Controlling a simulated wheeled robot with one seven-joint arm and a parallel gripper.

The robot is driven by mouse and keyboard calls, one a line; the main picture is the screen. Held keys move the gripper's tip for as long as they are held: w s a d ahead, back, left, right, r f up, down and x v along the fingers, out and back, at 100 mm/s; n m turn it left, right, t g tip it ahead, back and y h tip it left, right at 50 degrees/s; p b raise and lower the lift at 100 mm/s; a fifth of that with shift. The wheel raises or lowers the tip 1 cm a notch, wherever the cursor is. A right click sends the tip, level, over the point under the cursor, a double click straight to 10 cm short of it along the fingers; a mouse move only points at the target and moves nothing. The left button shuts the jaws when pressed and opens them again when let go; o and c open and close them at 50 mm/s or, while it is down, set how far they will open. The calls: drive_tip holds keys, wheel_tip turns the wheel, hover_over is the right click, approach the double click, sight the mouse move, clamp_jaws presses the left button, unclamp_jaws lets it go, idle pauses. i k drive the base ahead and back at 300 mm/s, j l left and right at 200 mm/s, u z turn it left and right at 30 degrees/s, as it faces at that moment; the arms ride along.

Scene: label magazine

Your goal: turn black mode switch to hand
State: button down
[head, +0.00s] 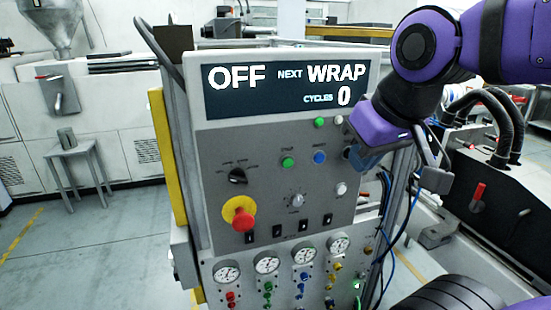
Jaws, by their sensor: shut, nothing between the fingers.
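The black mode switch (237,176) is a round knob on the left part of the grey control panel (215,140), above the red mushroom button. Small labels sit around it, too small to read, and I cannot tell which one it points at. The display (285,88) above reads OFF, NEXT WRAP, CYCLES 0. My gripper (437,178) is at the right edge of the panel, well to the right of the switch and apart from it. It is shut and empty, partly hidden by my purple wrist.
A red button on a yellow base (240,214) is just below the switch. Green (288,162) and blue (319,157) buttons and a grey knob (297,200) lie to the right. Gauges (267,265) line the lower panel. A machine with black hoses (495,120) stands at right.

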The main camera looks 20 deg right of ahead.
sight(236, 177)
drive_tip(key=j, duration=1.5)
drive_tip(key=j+z, duration=0.1)
drive_tip(key=j, duration=1.4)
drive_tip(key=k+j+z, duration=0.3)
drive_tip(key=i+l, duration=0.05)
drive_tip(key=l, duration=0.05)
